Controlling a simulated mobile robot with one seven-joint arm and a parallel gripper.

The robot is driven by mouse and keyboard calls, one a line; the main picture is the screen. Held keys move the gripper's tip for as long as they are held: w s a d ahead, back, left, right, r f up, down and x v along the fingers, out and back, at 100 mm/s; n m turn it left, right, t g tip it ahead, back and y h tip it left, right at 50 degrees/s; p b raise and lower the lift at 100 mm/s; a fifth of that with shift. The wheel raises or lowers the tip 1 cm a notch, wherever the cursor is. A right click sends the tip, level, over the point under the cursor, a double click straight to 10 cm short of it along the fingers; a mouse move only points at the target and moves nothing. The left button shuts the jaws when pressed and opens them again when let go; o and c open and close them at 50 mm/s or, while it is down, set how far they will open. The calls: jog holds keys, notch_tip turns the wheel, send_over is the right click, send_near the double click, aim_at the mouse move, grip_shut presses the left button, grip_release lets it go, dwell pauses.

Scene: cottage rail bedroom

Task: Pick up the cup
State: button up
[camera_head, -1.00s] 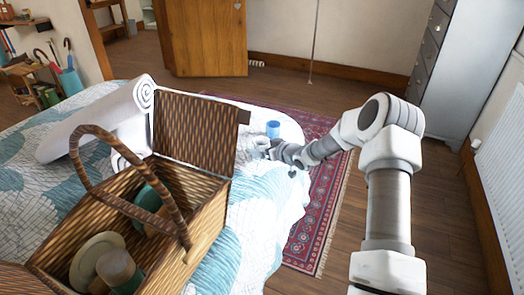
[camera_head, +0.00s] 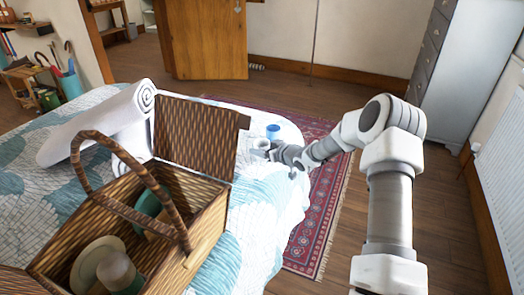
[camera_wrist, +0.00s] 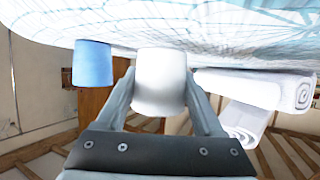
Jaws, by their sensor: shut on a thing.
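A white cup (camera_wrist: 160,82) stands between the two fingers of my gripper (camera_wrist: 162,90) in the wrist view, with a finger against each side. My gripper is shut on it. The wrist picture is upside down, and the cup's base is at or very near the bed cover; I cannot tell if there is a gap. In the head view my gripper (camera_head: 272,150) is small at the bed's far right part, with the white cup (camera_head: 261,144) at its tip. A blue cup (camera_head: 273,131) stands just behind it, apart from my gripper; it also shows in the wrist view (camera_wrist: 92,64).
An open wicker basket (camera_head: 205,215) with dishes inside and a raised handle stands on the bed (camera_head: 225,262), left of my gripper. A rolled white towel or blanket (camera_head: 105,125) lies behind it. A red rug (camera_head: 318,215) and bare floor lie to the right.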

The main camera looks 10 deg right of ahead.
notch_tip(320, 180, up, 4)
jog(key=shift+f+p, duration=0.25)
jog(key=shift+p, duration=0.35)
jog(key=s+d+r+p, duration=0.4)
jog(key=s+d+r, duration=0.25)
jog(key=d, duration=0.25)
jog(key=m+h, duration=0.2)
send_near(262, 140)
jog(key=s+a+r, duration=0.3)
jog(key=s+r, duration=0.1)
jog(key=s, duration=0.1)
jog(key=s+f+m+t+h, duration=0.2)
jog(key=s+m+h, duration=0.15)
jog(key=s, duration=0.55)
notch_tip(262, 140, up, 14)
jog(key=p, duration=1.4)
jog(key=shift+s+h, duration=0.25)
jog(key=shift+h, duration=0.1)
jog(key=shift+r, duration=0.15)
